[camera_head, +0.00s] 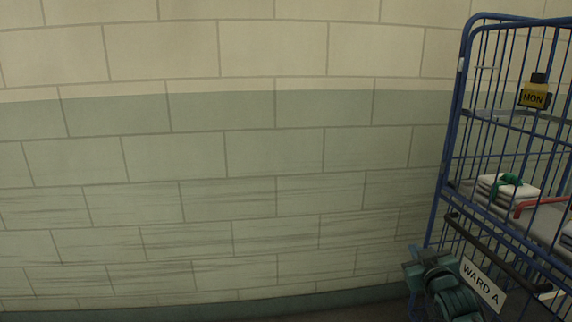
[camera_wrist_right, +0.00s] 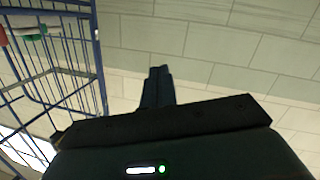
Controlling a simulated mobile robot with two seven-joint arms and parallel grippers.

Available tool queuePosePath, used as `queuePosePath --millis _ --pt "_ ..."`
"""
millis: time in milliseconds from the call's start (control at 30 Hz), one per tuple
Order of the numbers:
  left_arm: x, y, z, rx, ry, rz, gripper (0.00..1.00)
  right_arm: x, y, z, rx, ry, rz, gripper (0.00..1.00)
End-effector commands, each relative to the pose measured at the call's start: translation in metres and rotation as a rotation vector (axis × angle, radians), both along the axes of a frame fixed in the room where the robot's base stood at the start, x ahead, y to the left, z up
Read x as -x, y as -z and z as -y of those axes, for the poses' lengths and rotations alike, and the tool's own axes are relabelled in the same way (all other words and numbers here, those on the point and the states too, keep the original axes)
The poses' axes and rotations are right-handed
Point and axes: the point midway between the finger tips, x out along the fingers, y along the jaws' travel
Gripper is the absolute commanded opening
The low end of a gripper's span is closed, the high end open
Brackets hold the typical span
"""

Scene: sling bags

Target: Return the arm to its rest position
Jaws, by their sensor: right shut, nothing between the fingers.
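My right gripper (camera_head: 414,268) shows at the lower right of the head view, at the end of my dark green arm, in front of the lower left corner of the blue cage trolley (camera_head: 450,130). In the right wrist view its fingers (camera_wrist_right: 158,85) are together, pointing at the pale block wall with nothing between them. Whether the arm touches the trolley I cannot tell. My left gripper is not in view.
The trolley's shelf holds folded white linen (camera_head: 508,188) with a green band and a red bar-like piece (camera_head: 535,206).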

Motion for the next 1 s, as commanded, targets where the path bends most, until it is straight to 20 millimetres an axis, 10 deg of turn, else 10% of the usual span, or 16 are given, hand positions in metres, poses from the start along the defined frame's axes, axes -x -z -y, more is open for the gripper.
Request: queuePosePath --millis 267,500,700,1000 --pt "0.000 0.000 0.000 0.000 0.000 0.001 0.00 0.105 0.115 -0.071 -0.060 -0.109 -0.172 0.00" --pt "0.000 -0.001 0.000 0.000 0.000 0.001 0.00 0.249 0.186 -0.139 -0.180 -0.192 -0.356 0.00" --pt "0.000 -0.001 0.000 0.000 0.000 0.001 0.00 0.335 0.199 -0.170 -0.269 -0.212 -0.458 0.00" --pt "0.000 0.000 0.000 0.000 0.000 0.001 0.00 0.363 0.199 -0.180 -0.300 -0.215 -0.493 0.00"
